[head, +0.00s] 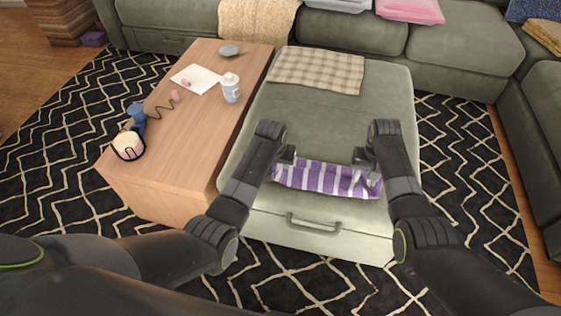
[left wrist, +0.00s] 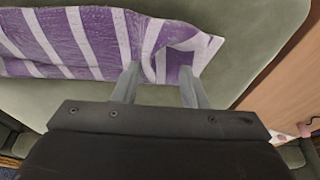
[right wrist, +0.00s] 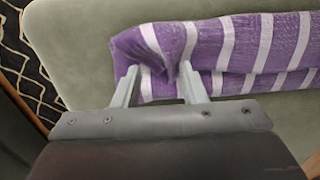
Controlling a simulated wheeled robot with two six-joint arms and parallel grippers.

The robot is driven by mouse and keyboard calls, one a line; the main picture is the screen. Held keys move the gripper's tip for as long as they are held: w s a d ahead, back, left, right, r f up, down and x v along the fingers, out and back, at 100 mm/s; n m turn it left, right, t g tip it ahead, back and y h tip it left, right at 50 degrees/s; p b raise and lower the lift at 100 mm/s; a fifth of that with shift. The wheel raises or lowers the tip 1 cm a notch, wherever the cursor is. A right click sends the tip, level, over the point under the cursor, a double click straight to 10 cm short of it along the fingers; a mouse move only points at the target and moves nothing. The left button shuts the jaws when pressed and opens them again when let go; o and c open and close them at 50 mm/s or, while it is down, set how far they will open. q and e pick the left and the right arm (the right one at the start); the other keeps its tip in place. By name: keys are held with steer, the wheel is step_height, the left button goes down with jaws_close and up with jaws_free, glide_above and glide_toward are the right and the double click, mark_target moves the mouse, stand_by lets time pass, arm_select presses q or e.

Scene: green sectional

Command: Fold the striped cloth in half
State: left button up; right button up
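The striped cloth (head: 322,178) is purple and white and lies as a long narrow strip across the near end of the green ottoman (head: 330,115). My left gripper (head: 284,160) is at its left end and my right gripper (head: 364,163) at its right end. In the left wrist view the fingers (left wrist: 160,70) stand apart, with the cloth's puckered end (left wrist: 185,50) at their tips. In the right wrist view the fingers (right wrist: 159,70) also stand apart, beside a raised wrinkle in the cloth (right wrist: 235,50). Neither gripper visibly pinches cloth.
A beige checked cloth (head: 315,70) lies at the ottoman's far end. The ottoman's middle is clear.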

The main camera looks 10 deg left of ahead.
arm_select(q)
steer(key=o, duration=0.9)
steer(key=shift+a, duration=1.25)
arm_select(e)
steer(key=o, duration=0.9)
steer(key=shift+s+d, duration=0.2)
steer(key=shift+d, duration=1)
arm_select(q)
steer(key=shift+o, duration=0.3)
steer(key=shift+r, duration=0.1)
arm_select(e)
steer(key=shift+o, duration=0.3)
arm_select(q)
steer(key=shift+s, duration=0.25)
arm_select(e)
steer(key=shift+s, duration=0.2)
